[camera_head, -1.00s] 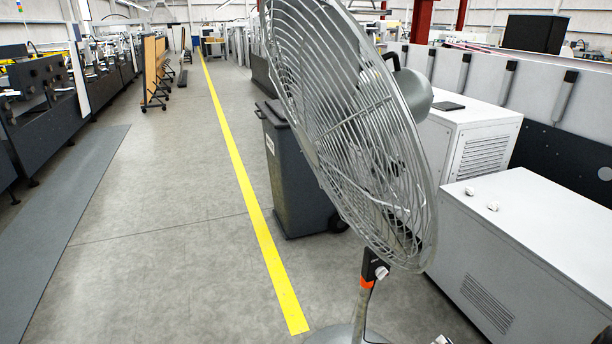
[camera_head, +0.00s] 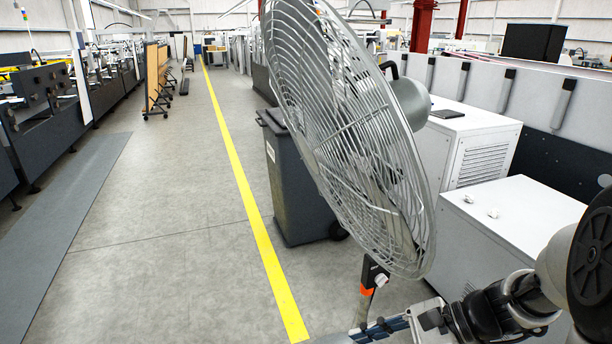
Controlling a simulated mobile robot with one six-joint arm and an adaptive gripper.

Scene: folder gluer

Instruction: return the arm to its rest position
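My arm comes in from the right edge in the head view. My gripper (camera_head: 402,326) is at the bottom, right of the fan's pole and close to it in the picture. Its dark body and grey finger links show, and a dark bluish strip lies at their left end. Part of it is cut off by the bottom edge. I cannot tell whether the fingers are open or shut, or whether they hold anything. I cannot tell whether the gripper touches the fan.
A large grey pedestal fan (camera_head: 345,130) stands close in front. Behind it is a dark wheeled bin (camera_head: 297,190). White cabinets (camera_head: 510,225) stand at right, partly behind my arm. A yellow floor line (camera_head: 240,180) runs away over open grey floor at left.

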